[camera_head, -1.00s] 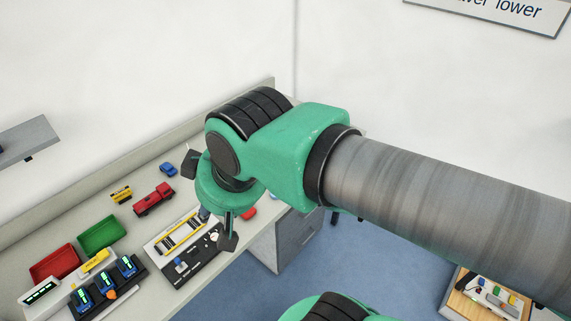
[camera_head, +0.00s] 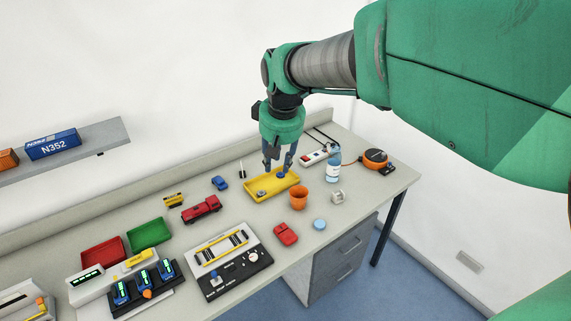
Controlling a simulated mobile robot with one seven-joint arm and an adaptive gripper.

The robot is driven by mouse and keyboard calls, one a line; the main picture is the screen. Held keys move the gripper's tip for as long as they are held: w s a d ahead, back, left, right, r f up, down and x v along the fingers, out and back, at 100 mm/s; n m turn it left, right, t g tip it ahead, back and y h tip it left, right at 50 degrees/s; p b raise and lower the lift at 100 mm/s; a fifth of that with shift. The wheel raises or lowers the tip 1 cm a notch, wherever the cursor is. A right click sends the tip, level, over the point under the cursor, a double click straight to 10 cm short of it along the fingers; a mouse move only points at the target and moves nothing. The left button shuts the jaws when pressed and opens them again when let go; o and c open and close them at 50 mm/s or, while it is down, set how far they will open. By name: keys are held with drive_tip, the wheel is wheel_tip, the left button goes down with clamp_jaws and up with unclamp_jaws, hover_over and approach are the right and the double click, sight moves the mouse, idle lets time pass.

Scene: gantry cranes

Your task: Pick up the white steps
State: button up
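A small white, block-like piece (camera_head: 338,197), which looks like the white steps, sits on the table near its front edge at the right. Its stepped shape is too small to make out clearly. My gripper (camera_head: 279,164) points down over the yellow tray (camera_head: 258,185), to the left of and behind the white piece. Its fingers are apart and I see nothing held between them. A small blue item (camera_head: 283,174) shows just below the fingertips in the tray.
An orange cup (camera_head: 298,197), a light blue round lid (camera_head: 319,224) and a bottle (camera_head: 333,166) stand around the white piece. A control panel with a model crane (camera_head: 228,262) stands further left.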

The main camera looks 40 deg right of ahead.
drive_tip(key=w+d+f+g, duration=0.1)
drive_tip(key=w+d+f, duration=0.35)
drive_tip(key=d, duration=0.45)
drive_tip(key=w+d+f+g, duration=0.1)
drive_tip(key=w+d+f, duration=0.2)
drive_tip(key=d+f, duration=1.05)
drive_tip(key=d, duration=0.3)
drive_tip(key=d+f+m+g+y, duration=0.1)
drive_tip(key=d+f, duration=0.5)
drive_tip(key=d, duration=0.3)
drive_tip(key=shift+d, duration=0.2)
drive_tip(key=shift+s+f, duration=0.1)
drive_tip(key=shift+f, duration=0.15)
drive_tip(key=b, duration=0.1)
hover_over(335, 199)
drive_tip(key=shift+w+d+f, duration=0.15)
drive_tip(key=shift+f, duration=1.95)
drive_tip(key=shift+w+d+f, duration=0.15)
drive_tip(key=shift+f, duration=1.95)
drive_tip(key=shift+f+b, duration=0.55)
drive_tip(key=shift+f, duration=2.05)
